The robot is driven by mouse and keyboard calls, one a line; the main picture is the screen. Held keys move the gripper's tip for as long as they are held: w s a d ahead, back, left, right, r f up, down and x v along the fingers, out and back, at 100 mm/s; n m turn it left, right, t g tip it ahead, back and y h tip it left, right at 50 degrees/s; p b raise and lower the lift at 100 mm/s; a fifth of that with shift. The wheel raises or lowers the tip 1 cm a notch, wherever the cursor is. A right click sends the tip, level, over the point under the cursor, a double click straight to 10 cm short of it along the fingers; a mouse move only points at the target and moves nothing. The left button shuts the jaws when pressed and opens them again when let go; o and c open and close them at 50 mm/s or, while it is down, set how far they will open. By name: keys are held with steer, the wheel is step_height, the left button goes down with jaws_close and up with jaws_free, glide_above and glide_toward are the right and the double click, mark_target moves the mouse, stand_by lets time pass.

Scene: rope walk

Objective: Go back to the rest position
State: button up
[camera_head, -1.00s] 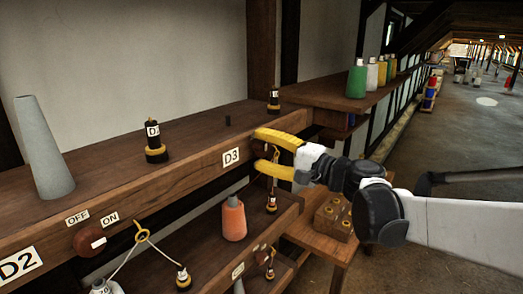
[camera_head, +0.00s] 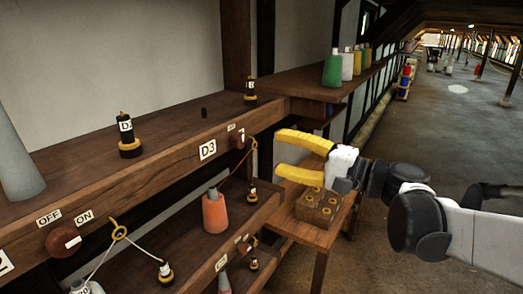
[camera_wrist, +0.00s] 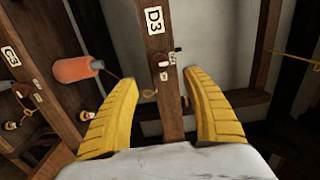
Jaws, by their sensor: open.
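My gripper (camera_head: 277,153) has yellow fingers spread apart with nothing between them. It hangs in front of the wooden rail, to the right of the D3 label (camera_head: 208,149) and clear of the rail. A dark red knob (camera_head: 238,141) sits on the rail just left of the fingers. In the wrist view the yellow fingers frame the rail (camera_wrist: 155,45), with the D3 label (camera_wrist: 154,20) above. The gap between the fingertips is empty.
An orange cone spool (camera_head: 215,212) stands on the lower shelf. A wooden block with brass-coloured studs (camera_head: 318,207) rests on a low bench under my gripper. Coloured bottles (camera_head: 333,68) stand on the shelf behind. The floor (camera_head: 440,130) at right is open.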

steer(key=s+a+f+n+g+h+b, duration=0.1)
steer(key=s+f+n+g+h+b, duration=0.15)
steer(key=s+f+b, duration=0.65)
steer(key=s+a+f+n+g+h+b, duration=0.1)
steer(key=f+h+b, duration=0.2)
steer(key=f, duration=1.1)
steer(key=s+d+f+n+h+b, duration=0.2)
steer(key=s+d+f+h+b, duration=0.2)
steer(key=f, duration=0.5)
steer(key=s+d+f+n+h+b, duration=0.2)
steer(key=s+d+f+h+b, duration=0.2)
steer(key=f, duration=0.6)
steer(key=s+d+b, duration=0.1)
steer(key=d+b, duration=0.1)
steer(key=shift+s+d+f+h, duration=0.15)
steer(key=shift+s+d+h, duration=0.05)
steer(key=shift+d+h, duration=0.2)
steer(key=shift+g, duration=0.25)
